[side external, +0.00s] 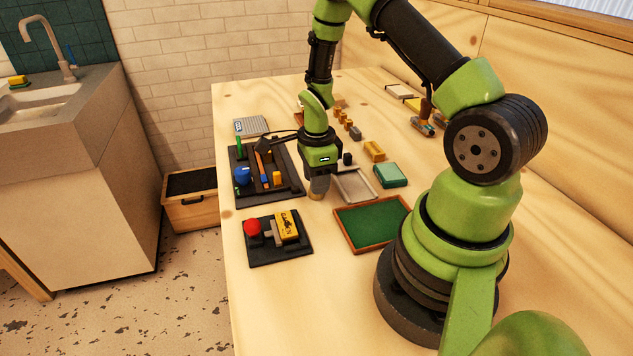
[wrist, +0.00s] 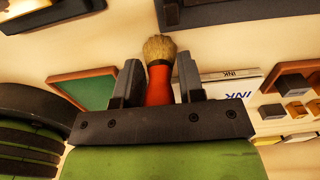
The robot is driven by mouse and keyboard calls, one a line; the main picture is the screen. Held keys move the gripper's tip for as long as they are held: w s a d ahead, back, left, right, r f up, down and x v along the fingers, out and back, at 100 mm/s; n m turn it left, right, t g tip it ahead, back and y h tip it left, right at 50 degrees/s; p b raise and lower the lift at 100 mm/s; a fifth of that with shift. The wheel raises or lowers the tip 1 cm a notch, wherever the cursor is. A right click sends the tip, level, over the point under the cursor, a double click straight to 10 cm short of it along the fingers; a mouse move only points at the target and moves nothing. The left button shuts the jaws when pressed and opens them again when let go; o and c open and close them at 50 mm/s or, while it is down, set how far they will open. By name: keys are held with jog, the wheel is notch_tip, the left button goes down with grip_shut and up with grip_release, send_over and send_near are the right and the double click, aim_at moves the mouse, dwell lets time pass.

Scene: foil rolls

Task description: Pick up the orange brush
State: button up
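The orange brush (wrist: 159,85) has an orange handle and a tan bristle head. In the wrist view its handle is between the two fingers of my gripper (wrist: 160,83), with the bristles pointing away past the fingertips. The fingers sit close against the handle on both sides and look shut on it. In the side view my gripper (side external: 319,182) points down over the table, and only the tan bristle tip of the brush shows below the fingers. I cannot tell whether the bristles touch the table.
A wood-framed green tray (side external: 372,222) lies just in front of my gripper. A black tray (side external: 293,184) with small tools is to the left. A black pad (side external: 281,256) holds a red knob and a yellow block. An ink box (wrist: 222,88) is beside the gripper. Bare table lies at the front.

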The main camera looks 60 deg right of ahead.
jog(key=r, duration=0.9)
jog(key=shift+d+r, duration=0.1)
jog(key=shift+d, duration=0.1)
jog(key=s+d+g+h, duration=0.1)
jog(key=s+d+g, duration=0.3)
jog(key=s+d, duration=0.75)
jog(key=shift+w+d+f, duration=0.15)
jog(key=shift+f, duration=0.8)
jog(key=shift+w+d+f, duration=0.1)
jog(key=shift+f, duration=0.85)
jog(key=shift+w+d+f, duration=0.15)
jog(key=shift+f, duration=0.8)
jog(key=shift+f, duration=0.6)
notch_tip(320, 180, up, 7)
jog(key=shift+w, duration=0.1)
